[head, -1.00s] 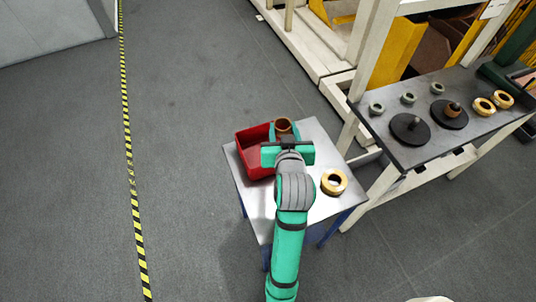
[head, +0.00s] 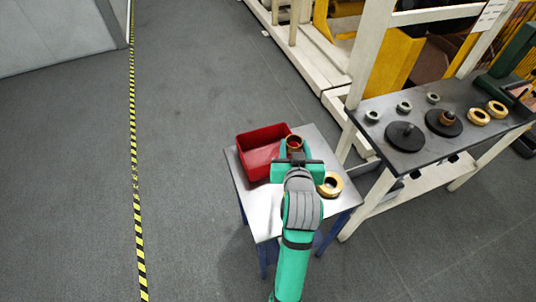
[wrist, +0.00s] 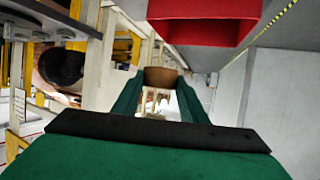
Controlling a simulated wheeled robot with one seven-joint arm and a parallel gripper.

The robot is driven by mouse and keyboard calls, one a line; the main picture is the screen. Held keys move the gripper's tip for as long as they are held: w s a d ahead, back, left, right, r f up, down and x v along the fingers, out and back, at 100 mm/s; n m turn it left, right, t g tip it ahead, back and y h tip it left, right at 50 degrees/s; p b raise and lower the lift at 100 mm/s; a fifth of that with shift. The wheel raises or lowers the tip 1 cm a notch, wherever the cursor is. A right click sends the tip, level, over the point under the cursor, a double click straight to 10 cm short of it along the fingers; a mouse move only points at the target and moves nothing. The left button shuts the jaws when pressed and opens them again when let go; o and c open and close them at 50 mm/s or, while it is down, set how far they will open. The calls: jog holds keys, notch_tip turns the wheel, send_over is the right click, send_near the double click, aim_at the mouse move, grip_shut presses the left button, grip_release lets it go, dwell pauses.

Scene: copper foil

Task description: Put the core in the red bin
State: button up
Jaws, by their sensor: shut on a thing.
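The core, a copper-brown ring (head: 294,142), is held at the end of my gripper (head: 294,150), which is shut on it. It also shows as a brown ring (wrist: 161,78) between the green fingers in the wrist view. The red bin (head: 259,141) stands on the small metal table (head: 263,205), left of my gripper. In the wrist view the red bin (wrist: 205,28) is at the top, beyond and to the right of the core. The core is beside the bin's right wall in the head view, not inside it.
A gold ring (head: 330,185) lies on the small table just right of my gripper. A dark bench (head: 400,158) at the right bears black discs, small grey rings and gold rings. Open floor lies left of the table.

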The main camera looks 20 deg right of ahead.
jog(key=shift+w+a+f, duration=0.7)
jog(key=shift+w+f, duration=1.15)
jog(key=shift+f, duration=0.15)
jog(key=shift+w+a+f, duration=0.7)
jog(key=shift+w+f, duration=1.2)
jog(key=shift+f, duration=0.05)
jog(key=shift+w+a+f, duration=0.7)
jog(key=shift+w+f, duration=1.15)
jog(key=shift+f, duration=0.15)
jog(key=shift+s, duration=0.1)
jog(key=shift+f, duration=0.4)
jog(key=shift+f, duration=0.25)
jog(key=o, duration=1)
jog(key=shift+f, duration=0.1)
